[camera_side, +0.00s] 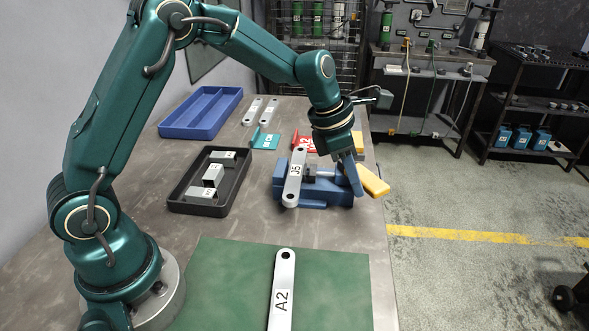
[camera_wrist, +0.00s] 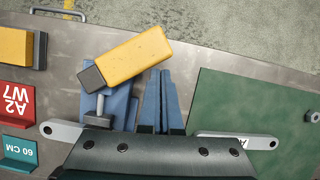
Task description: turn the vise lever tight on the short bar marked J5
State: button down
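The short bar marked J5 (camera_side: 294,178) stands between the jaws of the blue vise (camera_side: 313,204). In the wrist view a holed end of this bar (camera_wrist: 62,131) shows; the rest is hidden behind my gripper's body. The yellow vise lever (camera_side: 373,180) juts out at the vise's right end; in the wrist view the lever (camera_wrist: 135,57) slants from a dark hub near the screw up to the right. My gripper (camera_side: 357,188) points down beside the lever. In the wrist view its two blue fingers (camera_wrist: 161,75) lie close together, with nothing between them. I cannot tell whether they touch the lever.
A bar marked A2 (camera_side: 283,285) lies on the green mat (camera_side: 215,270). A black tray (camera_side: 178,204) with several parts and an empty blue bin (camera_side: 201,112) are left. Red (camera_side: 305,145) and teal (camera_side: 265,140) labels and a yellow block (camera_wrist: 15,47) lie beyond the vise.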

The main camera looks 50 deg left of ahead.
aim_at(383, 182)
jog(key=shift+w+d, duration=0.35)
jog(key=shift+w, duration=0.3)
jog(key=shift+w+d, duration=0.35)
jog(key=shift+w, duration=0.25)
jog(key=shift+w+d, duration=0.2)
jog(key=shift+w, duration=1.05)
jog(key=shift+w+a+n+t+y, duration=0.15)
jog(key=shift+w+n+t+y, duration=0.25)
jog(key=shift+w+n, duration=0.9)
jog(key=shift+s+n, duration=0.2)
jog(key=shift+n, duration=0.1)
jog(key=shift+s, duration=0.1)
